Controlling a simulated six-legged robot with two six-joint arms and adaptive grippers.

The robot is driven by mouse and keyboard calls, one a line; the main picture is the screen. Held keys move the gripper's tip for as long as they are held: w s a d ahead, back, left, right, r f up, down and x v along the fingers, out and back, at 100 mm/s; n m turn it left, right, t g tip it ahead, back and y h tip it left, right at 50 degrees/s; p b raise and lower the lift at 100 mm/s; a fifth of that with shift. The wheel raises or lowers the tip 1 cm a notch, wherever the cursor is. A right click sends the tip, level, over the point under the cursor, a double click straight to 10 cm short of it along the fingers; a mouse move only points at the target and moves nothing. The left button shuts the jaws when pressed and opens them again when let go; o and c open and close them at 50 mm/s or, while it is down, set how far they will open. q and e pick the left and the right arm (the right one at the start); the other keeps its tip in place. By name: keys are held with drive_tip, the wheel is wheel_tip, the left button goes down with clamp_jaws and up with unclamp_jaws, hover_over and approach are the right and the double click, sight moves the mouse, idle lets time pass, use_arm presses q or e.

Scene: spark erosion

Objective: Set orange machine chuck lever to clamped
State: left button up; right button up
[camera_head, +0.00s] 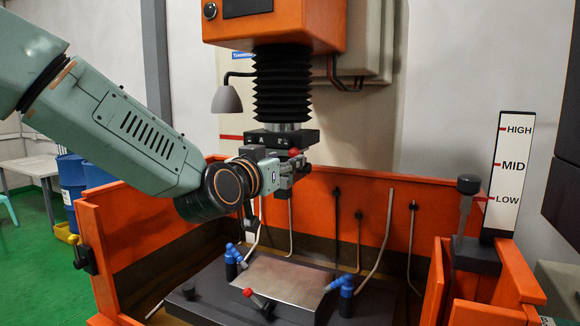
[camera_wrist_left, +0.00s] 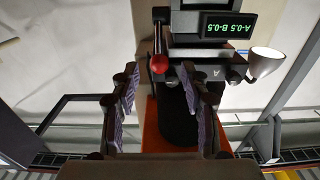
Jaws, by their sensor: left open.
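The orange machine's chuck (camera_head: 282,138) is a dark block under the black bellows, with letters on its front. A lever with a red knob (camera_head: 294,152) is at the chuck, partly hidden by my left gripper (camera_head: 290,176). In the wrist view, the lever is a dark rod with a red ball (camera_wrist_left: 158,63), beside the chuck block (camera_wrist_left: 212,75). My left gripper (camera_wrist_left: 160,105) is open and empty, its two fingers spread to either side below the red ball in the picture. I cannot tell whether any finger touches the lever. My right gripper is in neither view.
Below is the orange tank (camera_head: 150,225) with a dark table, a metal plate (camera_head: 285,279), blue nozzles and another red-knobbed lever (camera_head: 260,301). A grey lamp (camera_head: 227,99) hangs left of the bellows. A level post (camera_head: 508,165) marked HIGH, MID, LOW stands right.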

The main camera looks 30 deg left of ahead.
sight(291, 157)
use_arm(q)
drive_tip(key=w, duration=0.3)
drive_tip(key=shift+r+p, duration=0.15)
drive_tip(key=shift+p, duration=0.25)
drive_tip(key=shift+s+r, duration=0.2)
drive_tip(key=shift+s, duration=0.05)
drive_tip(key=shift+w+a+f, duration=0.1)
drive_tip(key=shift+w+f, duration=0.1)
drive_tip(key=shift+w, duration=0.15)
drive_tip(key=shift+w+f, duration=0.1)
drive_tip(key=shift+w, duration=0.1)
drive_tip(key=c, duration=0.3)
drive_tip(key=shift+s, duration=0.25)
drive_tip(key=c, duration=0.3)
drive_tip(key=shift+r, duration=0.2)
clamp_jaws()
